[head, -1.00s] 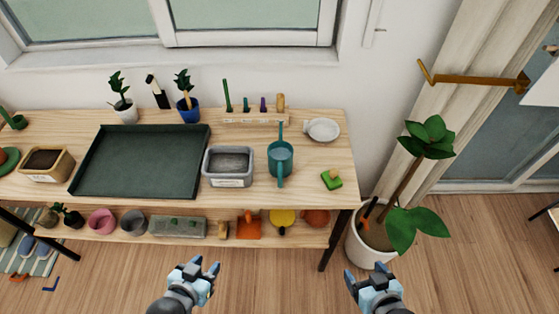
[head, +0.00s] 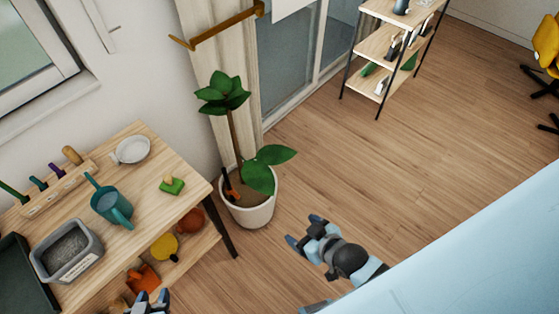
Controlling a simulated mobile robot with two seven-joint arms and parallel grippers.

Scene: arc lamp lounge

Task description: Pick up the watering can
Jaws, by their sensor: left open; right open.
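My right gripper (head: 304,231) is open and empty over the floor, right of the potted plant and well away from the can.
A tall potted plant (head: 248,212) stands right of the bench. A shelf rack (head: 383,48) is at the back. The wooden floor (head: 400,150) between is clear.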

